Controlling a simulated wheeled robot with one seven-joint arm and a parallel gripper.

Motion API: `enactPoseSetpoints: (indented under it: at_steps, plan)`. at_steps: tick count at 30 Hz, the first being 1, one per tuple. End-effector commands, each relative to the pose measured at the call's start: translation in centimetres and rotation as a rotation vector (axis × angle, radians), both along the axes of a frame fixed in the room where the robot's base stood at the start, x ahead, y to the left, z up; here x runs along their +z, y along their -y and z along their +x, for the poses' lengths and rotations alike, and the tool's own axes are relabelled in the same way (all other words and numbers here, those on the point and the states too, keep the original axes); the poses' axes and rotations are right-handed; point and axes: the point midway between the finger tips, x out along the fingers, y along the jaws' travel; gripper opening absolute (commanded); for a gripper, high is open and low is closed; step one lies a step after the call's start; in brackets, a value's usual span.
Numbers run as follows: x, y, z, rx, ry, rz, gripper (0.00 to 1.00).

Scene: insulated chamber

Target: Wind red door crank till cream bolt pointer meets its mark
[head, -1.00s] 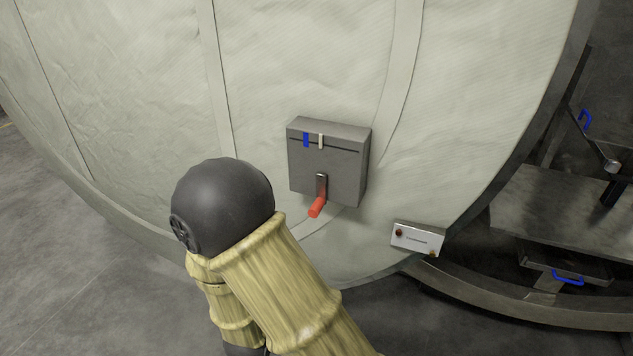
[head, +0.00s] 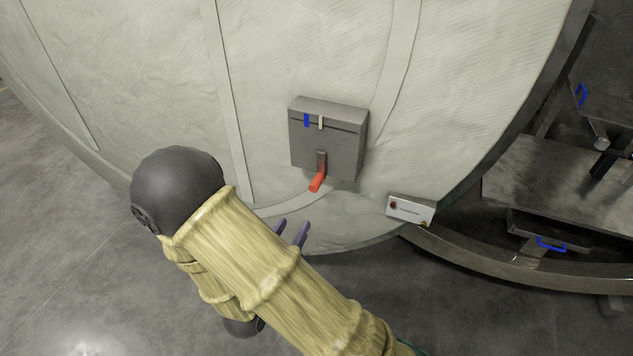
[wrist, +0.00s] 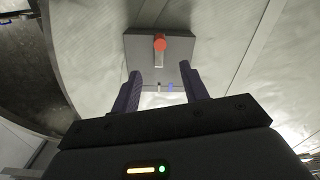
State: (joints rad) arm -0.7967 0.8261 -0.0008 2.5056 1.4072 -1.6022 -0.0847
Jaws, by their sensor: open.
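The red crank handle (head: 317,182) hangs down from a short metal arm on the front of a grey box (head: 328,146) on the padded round door. The cream pointer (head: 320,122) sits at a slot near the box top, just right of a blue mark (head: 306,120), with a small gap between them. My gripper (head: 292,229) is open and empty, below and left of the crank, partly hidden by my arm.
A small white panel (head: 410,210) with a red button sits at the door's lower right. Metal shelves with blue handles (head: 551,244) stand at the right. The door face around the box is clear.

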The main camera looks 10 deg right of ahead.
Motion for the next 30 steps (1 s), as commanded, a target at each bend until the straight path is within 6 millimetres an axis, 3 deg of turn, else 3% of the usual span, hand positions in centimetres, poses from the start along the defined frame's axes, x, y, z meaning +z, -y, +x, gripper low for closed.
enactPoseSetpoints:
  at_steps: [21,30]
  plan:
    - [0.3,7.3,10.3,-0.004,0.001,-0.001,0.44]
    - [0.1,8.9,12.8,-0.001,0.001,0.001,0.44]
